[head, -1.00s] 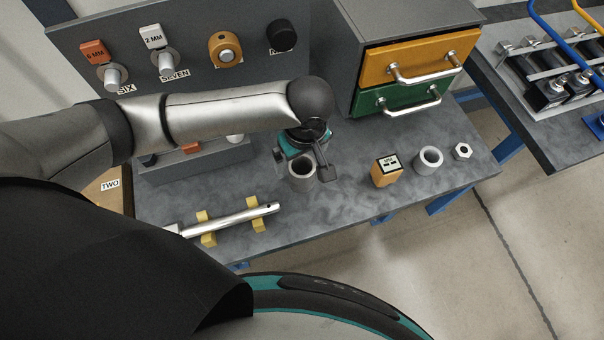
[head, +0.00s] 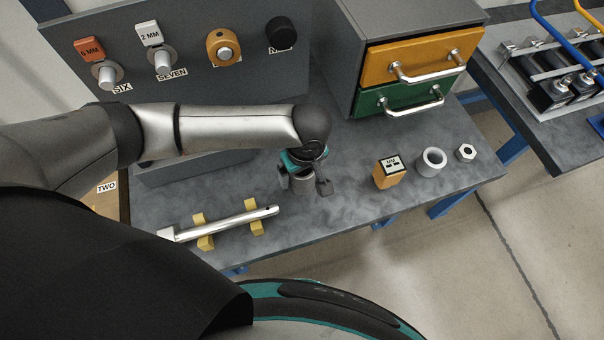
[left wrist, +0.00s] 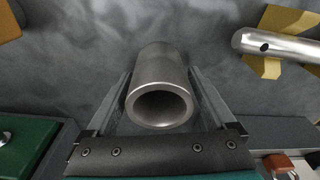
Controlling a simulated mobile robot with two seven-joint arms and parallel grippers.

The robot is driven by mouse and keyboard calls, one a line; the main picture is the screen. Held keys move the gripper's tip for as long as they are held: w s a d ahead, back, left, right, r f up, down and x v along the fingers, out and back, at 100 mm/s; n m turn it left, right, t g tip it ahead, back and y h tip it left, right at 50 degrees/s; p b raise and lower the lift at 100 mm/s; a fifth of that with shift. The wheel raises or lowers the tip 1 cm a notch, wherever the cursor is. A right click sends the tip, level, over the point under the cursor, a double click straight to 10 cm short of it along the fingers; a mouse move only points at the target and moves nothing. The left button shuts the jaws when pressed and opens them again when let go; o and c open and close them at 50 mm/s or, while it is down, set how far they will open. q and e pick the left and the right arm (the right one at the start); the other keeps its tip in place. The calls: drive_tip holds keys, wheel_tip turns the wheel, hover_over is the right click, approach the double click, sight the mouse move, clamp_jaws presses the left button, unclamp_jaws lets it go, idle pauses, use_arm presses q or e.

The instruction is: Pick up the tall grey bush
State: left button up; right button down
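The tall grey bush (head: 302,184) stands upright on the grey bench, partly hidden by my left gripper in the head view. In the left wrist view the bush (left wrist: 160,70) is a hollow metal cylinder with its open top facing the camera. My left gripper (head: 305,186) has come down over it, with one finger on each side. The fingers are open around the bush, and a gap shows in the head view between the right-hand finger and its wall. My right gripper is not in view.
A metal rod (head: 225,222) lies on yellow supports (head: 205,241) at the left front. An orange labelled block (head: 389,173), a shorter grey ring (head: 431,162) and a hex nut (head: 466,153) stand to the right. A drawer cabinet (head: 345,50) is behind.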

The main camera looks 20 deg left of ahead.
use_arm(q)
clamp_jaws()
idle(0.5)
